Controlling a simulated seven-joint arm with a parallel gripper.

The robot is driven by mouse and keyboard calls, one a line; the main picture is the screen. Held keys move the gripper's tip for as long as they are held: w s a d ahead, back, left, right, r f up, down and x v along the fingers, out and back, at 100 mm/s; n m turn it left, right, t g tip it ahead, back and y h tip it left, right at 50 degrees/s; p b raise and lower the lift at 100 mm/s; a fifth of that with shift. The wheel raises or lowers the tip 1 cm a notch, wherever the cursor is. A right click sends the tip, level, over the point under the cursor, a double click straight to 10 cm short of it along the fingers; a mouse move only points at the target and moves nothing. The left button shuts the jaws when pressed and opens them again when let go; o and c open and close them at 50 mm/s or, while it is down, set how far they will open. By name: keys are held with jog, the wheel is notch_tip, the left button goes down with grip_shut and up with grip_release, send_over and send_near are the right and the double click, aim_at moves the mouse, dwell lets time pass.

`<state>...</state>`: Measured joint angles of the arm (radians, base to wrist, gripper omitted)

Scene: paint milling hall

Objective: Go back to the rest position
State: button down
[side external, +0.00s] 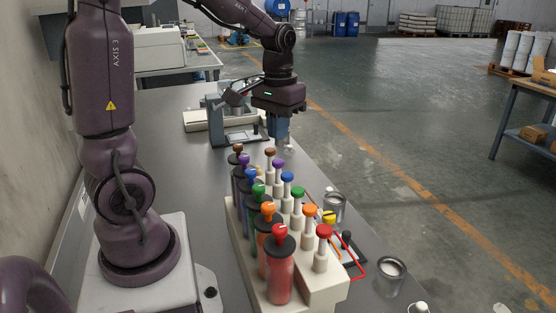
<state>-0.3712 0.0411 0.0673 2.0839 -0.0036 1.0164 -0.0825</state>
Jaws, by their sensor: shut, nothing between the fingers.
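My gripper (288,147) hangs from the arm with its fingers pointing down, just behind the far end of the rack of coloured tools. Its fingertips are small in the side external view and look shut and empty. The cream rack (330,290) holds two rows of pieces with coloured knobs, among them a red-topped cylinder (280,275) at the near end and a brown-knobbed piece (270,153) near my gripper. I cannot tell the exact gap between my fingertips and the nearest knobs.
A grey bench instrument (215,120) stands behind my gripper on the bench. A glass jar with white contents (391,275) and another glass (334,205) stand right of the rack.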

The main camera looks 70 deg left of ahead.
jog(key=shift+r, duration=1.05)
jog(key=s+d+r+m+t, duration=0.2)
jog(key=s+d+m, duration=0.1)
jog(key=d, duration=0.3)
jog(key=s+d+r+m+t, duration=0.2)
jog(key=s+d+m+t, duration=0.1)
jog(key=s+d, duration=0.2)
jog(key=shift+s+d+r+t, duration=0.2)
jog(key=shift+d+r+t, duration=0.15)
jog(key=shift+d, duration=0.7)
dwell(1.2)
